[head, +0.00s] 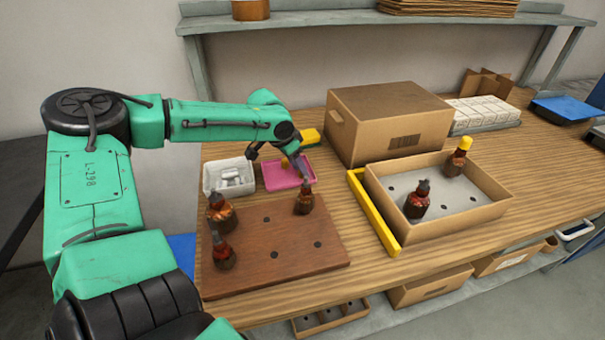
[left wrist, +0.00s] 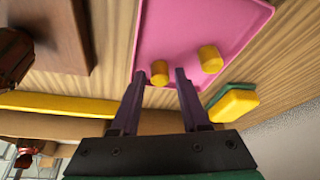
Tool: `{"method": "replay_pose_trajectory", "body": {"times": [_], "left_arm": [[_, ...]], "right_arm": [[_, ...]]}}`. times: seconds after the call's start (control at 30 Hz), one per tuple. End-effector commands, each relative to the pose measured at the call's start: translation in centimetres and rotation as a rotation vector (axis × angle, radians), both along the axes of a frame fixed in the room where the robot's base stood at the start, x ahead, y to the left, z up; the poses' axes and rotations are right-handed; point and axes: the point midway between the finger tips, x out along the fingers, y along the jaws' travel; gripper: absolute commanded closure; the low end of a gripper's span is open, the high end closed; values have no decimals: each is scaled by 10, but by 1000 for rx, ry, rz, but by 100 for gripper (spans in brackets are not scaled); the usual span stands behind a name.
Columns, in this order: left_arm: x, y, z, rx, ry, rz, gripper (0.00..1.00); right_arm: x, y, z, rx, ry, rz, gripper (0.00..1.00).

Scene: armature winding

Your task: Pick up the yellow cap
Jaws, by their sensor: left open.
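Two small yellow caps lie in the pink tray (head: 278,184). In the left wrist view the nearer yellow cap (left wrist: 159,72) is in line with the gap between my fingertips, and the other yellow cap (left wrist: 210,59) is to its right, outside the fingers. In the head view one yellow cap (head: 285,163) shows beside my fingers. My left gripper (head: 279,160) is over the tray, open and empty. Its two dark fingers show in the left wrist view (left wrist: 157,80). Whether they touch the cap I cannot tell. My right gripper is not in view.
A white bin (head: 207,182) of pale parts is left of the tray. A brown board (head: 290,262) with several armatures is in front. A yellow and green block (head: 311,137) lies behind. A closed carton (head: 390,110) and an open box (head: 480,213) with two armatures stand right.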

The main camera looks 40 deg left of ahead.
Motion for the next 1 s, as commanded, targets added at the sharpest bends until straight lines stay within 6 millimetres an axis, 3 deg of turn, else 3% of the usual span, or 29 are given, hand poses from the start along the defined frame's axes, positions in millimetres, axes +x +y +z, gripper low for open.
{"method": "replay_pose_trajectory", "body": {"times": [0.27, 0.37, 0.4, 0.77, 0.87, 1.0], "left_arm": [[3, -1, -6, -1, -2, 0, 55], [3, -1, -6, -1, -2, 0, 93], [3, -1, -6, -1, -2, 0, 100], [3, -1, -2, -2, -4, 0, 100], [4, -1, 10, -2, -5, 0, 100], [4, -1, 48, -2, -10, 0, 100]], "right_arm": [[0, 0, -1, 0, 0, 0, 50], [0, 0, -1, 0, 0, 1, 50], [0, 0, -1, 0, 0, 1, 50], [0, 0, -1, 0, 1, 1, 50], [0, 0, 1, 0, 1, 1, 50], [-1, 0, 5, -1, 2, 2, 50]]}}
